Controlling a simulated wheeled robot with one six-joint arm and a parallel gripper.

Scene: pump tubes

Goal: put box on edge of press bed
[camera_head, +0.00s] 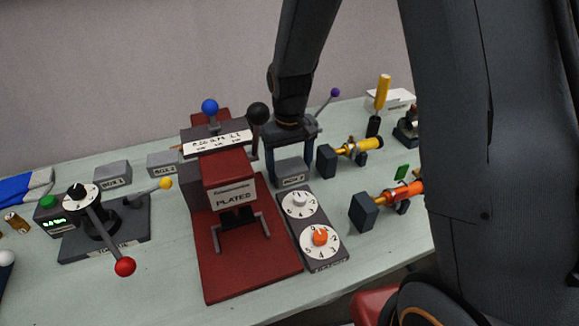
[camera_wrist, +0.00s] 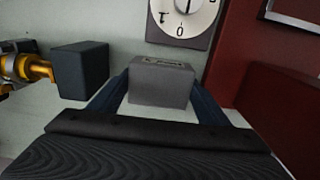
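A grey box (camera_head: 292,174) with a label on its front is between the fingers of my gripper (camera_head: 292,166), just beyond the dial panel. In the wrist view, the box (camera_wrist: 160,84) fills the space between the two blue fingers (camera_wrist: 160,95), with no clear gap at either side. My gripper appears shut on it. I cannot tell whether the box touches the table. The red press (camera_head: 231,180) stands left of my gripper, with its flat red bed (camera_head: 226,276) towards the front. Part of the red press also shows at the right of the wrist view (camera_wrist: 262,55).
Two more grey boxes (camera_head: 113,174) (camera_head: 162,164) stand left of the press. The dial panel (camera_head: 311,226) lies along the bed's right side. Yellow and orange fittings with dark blocks (camera_head: 364,212) stand to the right. A lever device (camera_head: 104,222) stands at left.

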